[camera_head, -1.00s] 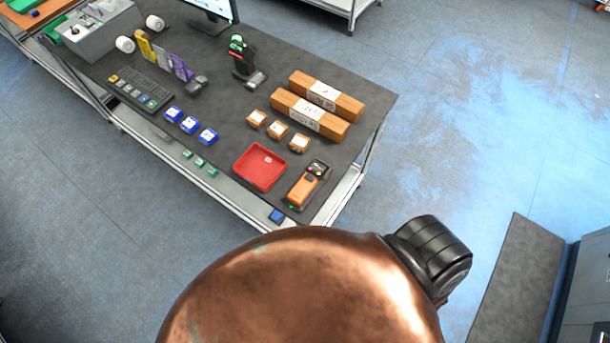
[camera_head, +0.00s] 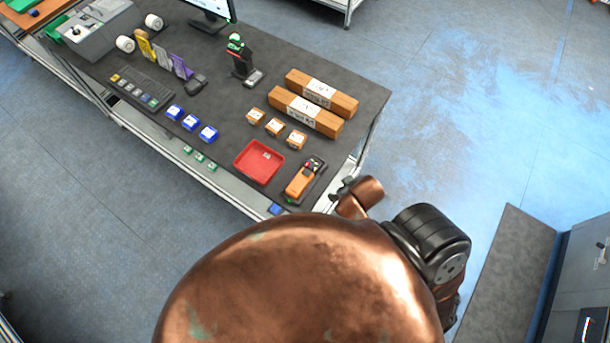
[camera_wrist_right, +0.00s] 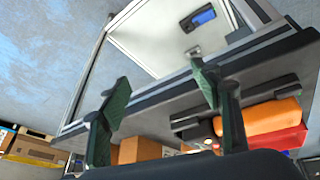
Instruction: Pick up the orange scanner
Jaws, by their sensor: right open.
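The orange scanner (camera_head: 300,181) lies in a dark cradle near the front right corner of the dark table (camera_head: 215,110), just right of the red tray (camera_head: 259,162). In the right wrist view the scanner (camera_wrist_right: 270,116) shows to the right of my gripper's fingers, apart from them, with the red tray (camera_wrist_right: 282,140) beside it. My right gripper (camera_wrist_right: 161,76) is open and empty by the table's edge. In the head view, a dark end of my right arm shows right of the scanner, past the table edge. My left gripper is not in view.
Long cardboard boxes (camera_head: 305,112) and several small boxes lie behind the scanner. A small blue item (camera_head: 275,209) is at the front table edge. Floor right of the table is clear.

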